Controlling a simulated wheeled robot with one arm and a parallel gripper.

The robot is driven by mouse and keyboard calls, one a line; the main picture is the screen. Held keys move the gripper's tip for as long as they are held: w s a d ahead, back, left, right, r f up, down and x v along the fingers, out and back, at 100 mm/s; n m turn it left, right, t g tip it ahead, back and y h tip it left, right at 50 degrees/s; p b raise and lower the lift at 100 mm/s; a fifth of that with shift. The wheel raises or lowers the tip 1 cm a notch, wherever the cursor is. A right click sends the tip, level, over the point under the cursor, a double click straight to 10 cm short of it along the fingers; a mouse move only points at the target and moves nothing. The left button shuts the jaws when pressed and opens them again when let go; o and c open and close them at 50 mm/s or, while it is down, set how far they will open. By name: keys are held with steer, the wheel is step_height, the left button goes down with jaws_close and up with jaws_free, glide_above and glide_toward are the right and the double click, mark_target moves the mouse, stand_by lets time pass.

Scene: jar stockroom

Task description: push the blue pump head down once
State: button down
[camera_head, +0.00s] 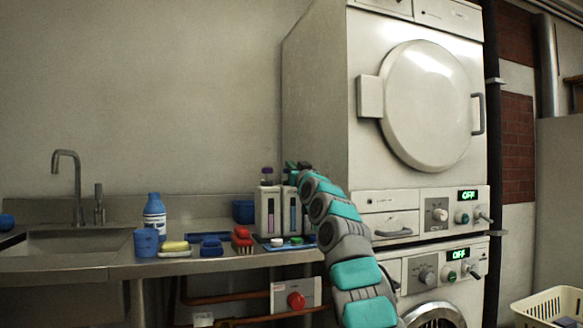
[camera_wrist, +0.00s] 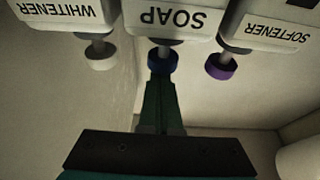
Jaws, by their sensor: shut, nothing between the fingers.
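The blue pump head (camera_wrist: 162,61) sits on a stem at the middle dispenser, labelled SOAP (camera_wrist: 170,20), in the wrist view, where the labels appear upside down. My gripper (camera_wrist: 160,84) is shut and empty, and its fingertips line up with the blue head. They overlap or nearly meet its edge in the picture; I cannot tell if they touch. In the head view my gripper (camera_head: 291,166) is at the top of the dispensers, and my arm and gripper largely hide the blue head.
A white pump head (camera_wrist: 100,57) and a purple pump head (camera_wrist: 220,66) flank the blue one closely. On the counter (camera_head: 130,268) are a blue bottle (camera_head: 154,217), a blue cup (camera_head: 146,242) and a red brush (camera_head: 242,240). The stacked machines (camera_head: 315,110) stand close on the right.

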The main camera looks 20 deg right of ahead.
steer(key=shift+f+b, duration=1.1)
steer(key=shift+b, duration=0.05)
steer(key=shift+s+d+f+b, duration=0.1)
steer(key=shift+s+f+b, duration=0.15)
steer(key=shift+b, duration=0.25)
steer(key=shift+s+f+b, duration=0.25)
steer(key=shift+s+b, duration=0.05)
steer(key=shift+b, duration=0.2)
steer(key=r+b+v, duration=0.1)
steer(key=b+v, duration=0.5)
steer(key=shift+s, duration=0.4)
steer(key=shift+f, duration=0.1)
steer(key=shift+s, duration=0.1)
